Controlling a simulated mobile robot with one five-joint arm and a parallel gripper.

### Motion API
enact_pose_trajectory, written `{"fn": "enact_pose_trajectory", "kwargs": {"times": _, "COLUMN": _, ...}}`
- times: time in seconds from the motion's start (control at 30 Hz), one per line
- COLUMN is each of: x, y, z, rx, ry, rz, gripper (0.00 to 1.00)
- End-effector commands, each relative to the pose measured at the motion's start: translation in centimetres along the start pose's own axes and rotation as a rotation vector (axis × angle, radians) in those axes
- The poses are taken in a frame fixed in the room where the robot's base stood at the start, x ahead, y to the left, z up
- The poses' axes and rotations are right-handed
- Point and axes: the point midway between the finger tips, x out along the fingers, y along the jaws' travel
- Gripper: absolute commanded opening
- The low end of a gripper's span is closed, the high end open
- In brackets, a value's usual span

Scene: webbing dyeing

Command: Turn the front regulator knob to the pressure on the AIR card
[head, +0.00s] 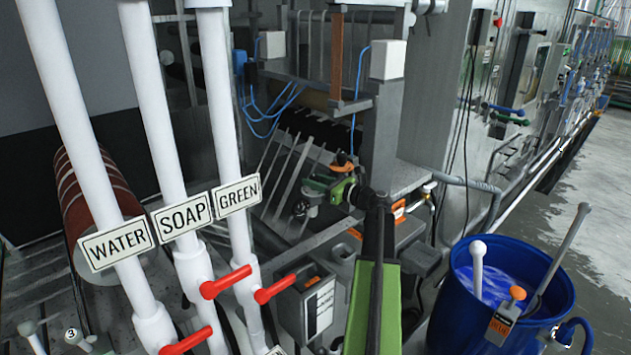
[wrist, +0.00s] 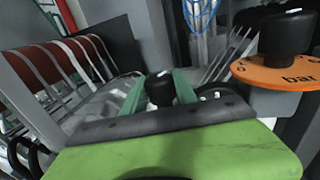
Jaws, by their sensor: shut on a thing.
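In the wrist view, a black regulator knob (wrist: 159,88) with a pale mark on top stands between the green fingers of my gripper (wrist: 160,95), which is shut on it. A second black knob (wrist: 287,34) stands apart at the right, above an orange dial plate (wrist: 283,73) marked "bar". In the head view my gripper (head: 322,187) is at the grey regulator fittings in the middle; the held knob is mostly hidden there. The scale under the held knob is hidden in the wrist view. I cannot make out an AIR card in either view.
A grey box with a white label (head: 320,308) is below my gripper. A blue barrel (head: 463,318) of liquid stands at the right.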

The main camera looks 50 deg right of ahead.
Motion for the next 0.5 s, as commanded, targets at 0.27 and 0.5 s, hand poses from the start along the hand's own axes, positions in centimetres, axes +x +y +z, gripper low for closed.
{"fn": "enact_pose_trajectory", "kwargs": {"times": 0.27, "x": -0.08, "y": 0.13, "z": -0.27, "rx": -0.003, "ry": 0.008, "rz": 0.034, "gripper": 0.00}}
{"fn": "enact_pose_trajectory", "kwargs": {"times": 0.5, "x": -0.05, "y": 0.18, "z": -0.28, "rx": -0.003, "ry": 0.008, "rz": 0.034, "gripper": 0.00}}
